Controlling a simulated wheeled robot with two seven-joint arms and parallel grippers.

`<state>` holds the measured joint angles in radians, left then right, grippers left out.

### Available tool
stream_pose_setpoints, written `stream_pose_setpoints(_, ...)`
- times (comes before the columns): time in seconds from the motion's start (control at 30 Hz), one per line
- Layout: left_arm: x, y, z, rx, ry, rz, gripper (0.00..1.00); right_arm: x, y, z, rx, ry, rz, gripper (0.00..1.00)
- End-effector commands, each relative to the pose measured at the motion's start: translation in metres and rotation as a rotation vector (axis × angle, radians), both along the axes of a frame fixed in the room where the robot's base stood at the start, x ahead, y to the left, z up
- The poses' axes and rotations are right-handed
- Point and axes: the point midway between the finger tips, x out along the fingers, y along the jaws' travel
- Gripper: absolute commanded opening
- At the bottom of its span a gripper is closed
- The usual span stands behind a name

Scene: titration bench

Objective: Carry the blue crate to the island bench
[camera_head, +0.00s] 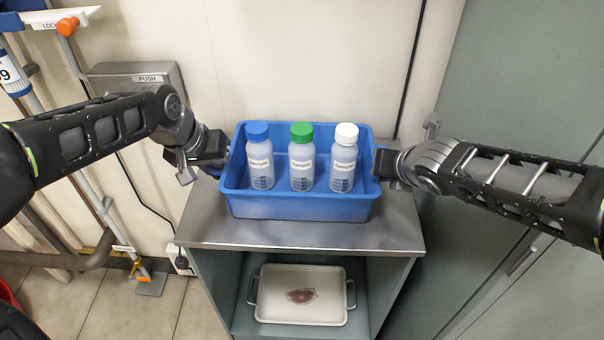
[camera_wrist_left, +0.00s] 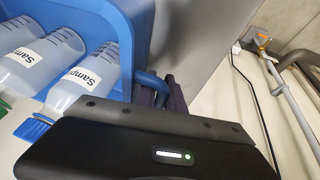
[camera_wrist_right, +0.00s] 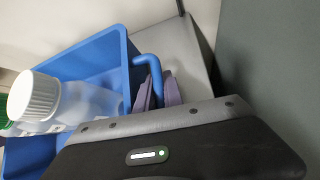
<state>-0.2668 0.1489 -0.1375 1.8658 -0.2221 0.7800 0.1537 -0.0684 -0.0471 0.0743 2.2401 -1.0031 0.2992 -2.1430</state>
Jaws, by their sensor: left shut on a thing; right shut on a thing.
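The blue crate (camera_head: 300,207) sits on the steel top of a small cabinet, in the middle of the head view. Three sample bottles stand upright in it: one with a blue cap (camera_head: 257,131), one with a green cap (camera_head: 301,131) and one with a white cap (camera_head: 346,132). My left gripper (camera_head: 222,150) is shut on the crate's left handle (camera_wrist_left: 150,82). My right gripper (camera_head: 380,163) is shut on the crate's right handle (camera_wrist_right: 150,64). The wrist views show the fingers around both blue handles. The island bench is not recognisable in these frames.
The steel cabinet top (camera_head: 300,236) has bare room in front of the crate. A white tray (camera_head: 300,310) lies on the shelf below. A wall is close behind, a tall grey-green cabinet (camera_head: 510,90) stands at the right, and pipes and a stand (camera_head: 100,200) are at the left.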

Motion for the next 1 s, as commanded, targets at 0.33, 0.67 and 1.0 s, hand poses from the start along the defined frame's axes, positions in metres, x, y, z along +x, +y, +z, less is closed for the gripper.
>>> stream_pose_setpoints(0.33,0.0,0.002,0.0,0.002,0.0,0.002,0.0,0.0,-0.002,-0.001,-0.001,0.002,-0.003,0.0)
stream_pose_setpoints(0.67,0.0,0.002,0.0,0.002,0.0,0.002,0.0,0.0,-0.002,-0.001,-0.001,0.002,-0.004,0.0)
stream_pose_setpoints(1.0,0.001,0.002,0.012,0.003,-0.002,0.001,0.0,0.0,-0.002,0.012,-0.001,0.0,-0.004,0.0)
